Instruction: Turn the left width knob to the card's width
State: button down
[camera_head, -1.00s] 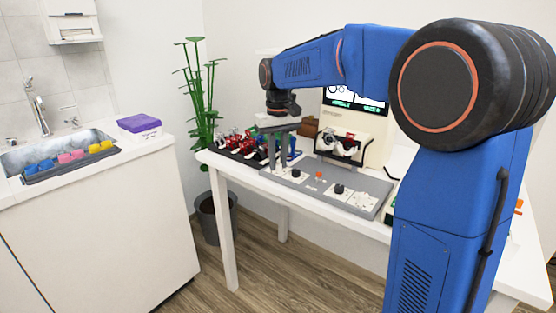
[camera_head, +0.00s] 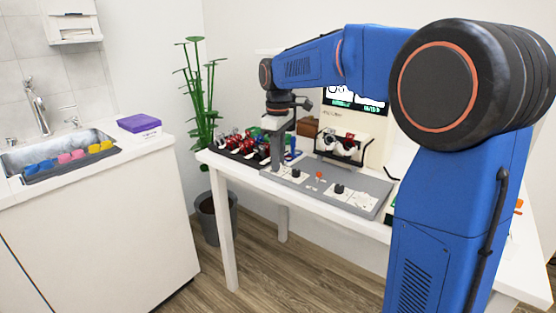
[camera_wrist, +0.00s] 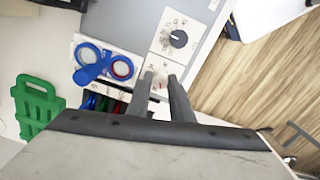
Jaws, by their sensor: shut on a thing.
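The left width knob (camera_wrist: 159,84) is mostly hidden between my fingertips; a pale patch with a small red mark shows there in the wrist view. My gripper (camera_head: 276,168) points down at the left end of the grey console (camera_head: 368,210), its fingers shut on this knob. The fingers also show in the wrist view (camera_wrist: 161,80). A black knob (camera_head: 296,174) on a white scale plate stands just to the right; in the wrist view a black knob with a printed scale (camera_wrist: 178,38) is above the fingertips. The screen (camera_head: 355,100) is partly visible behind my arm; its text is too small to read.
Another black knob (camera_head: 339,188) and an orange button (camera_head: 319,175) are on the console. A dark tray of red frames (camera_head: 238,147) lies to its left. A white and red lens device (camera_head: 340,143) stands behind. A blue ring-shaped frame (camera_wrist: 92,64) lies near my fingers.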

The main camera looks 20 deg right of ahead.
jog(key=shift+n, duration=0.3)
jog(key=c, duration=1.6)
grip_release()
jog(key=shift+o, duration=0.2)
